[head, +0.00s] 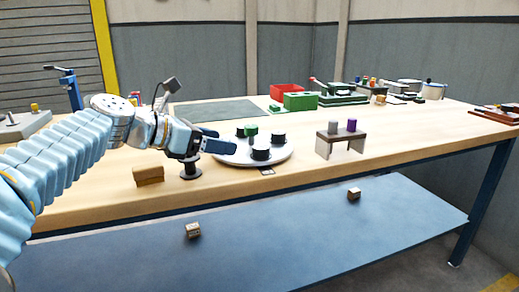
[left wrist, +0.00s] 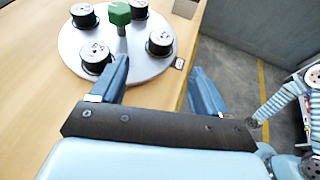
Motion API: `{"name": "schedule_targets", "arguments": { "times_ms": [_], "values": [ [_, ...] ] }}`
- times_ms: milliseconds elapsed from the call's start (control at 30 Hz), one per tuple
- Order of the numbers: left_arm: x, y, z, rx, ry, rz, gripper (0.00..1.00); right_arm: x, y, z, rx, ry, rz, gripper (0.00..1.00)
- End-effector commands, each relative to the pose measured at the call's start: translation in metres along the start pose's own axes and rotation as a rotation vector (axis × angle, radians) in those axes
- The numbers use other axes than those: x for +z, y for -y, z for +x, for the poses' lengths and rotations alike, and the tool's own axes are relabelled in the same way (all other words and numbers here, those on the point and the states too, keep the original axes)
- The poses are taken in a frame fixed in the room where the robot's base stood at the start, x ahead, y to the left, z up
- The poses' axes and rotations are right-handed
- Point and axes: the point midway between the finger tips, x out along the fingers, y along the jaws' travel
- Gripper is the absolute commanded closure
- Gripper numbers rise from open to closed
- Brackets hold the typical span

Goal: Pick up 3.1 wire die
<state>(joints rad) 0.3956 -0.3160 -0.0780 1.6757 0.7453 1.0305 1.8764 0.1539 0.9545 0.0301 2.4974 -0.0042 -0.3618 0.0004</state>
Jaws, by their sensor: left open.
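A round white plate (head: 228,158) on the table carries several black cylindrical pieces, with a green knob (head: 251,130) in the middle. In the left wrist view the nearest black piece (left wrist: 96,58) sits just beyond one finger, and another black piece (left wrist: 160,42) sits to its right. I cannot read which piece is the 3.1 wire die. My left gripper (head: 222,143) is open and empty at the plate's left edge. My right gripper is not in view.
A black spool-like piece (head: 190,170) and a wooden block (head: 148,175) stand by the table's front edge. A small stand (head: 342,137) holds grey and purple pieces to the right. Red (head: 288,92) and green (head: 300,101) boxes are behind. The table's right front is clear.

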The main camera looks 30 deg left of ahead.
Motion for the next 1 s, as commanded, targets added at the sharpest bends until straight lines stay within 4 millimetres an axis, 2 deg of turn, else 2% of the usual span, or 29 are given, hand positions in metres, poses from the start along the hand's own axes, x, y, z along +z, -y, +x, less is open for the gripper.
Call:
{"name": "schedule_targets", "arguments": {
  "times_ms": [33,200,433,700,1000],
  "values": [
    [-0.001,0.001,0.013,-0.005,-0.003,-0.001,0.25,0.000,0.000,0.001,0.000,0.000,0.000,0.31],
    [-0.001,0.000,0.046,-0.003,-0.003,-0.001,0.25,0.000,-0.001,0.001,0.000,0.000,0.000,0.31],
    [0.000,0.001,0.067,-0.002,-0.002,-0.001,0.25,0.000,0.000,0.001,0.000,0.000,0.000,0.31],
    [0.001,0.002,0.107,-0.003,-0.002,-0.001,0.25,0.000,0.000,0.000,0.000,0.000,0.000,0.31],
    [0.001,0.002,0.112,0.000,-0.001,0.000,0.27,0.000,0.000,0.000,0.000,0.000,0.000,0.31]
  ]
}}
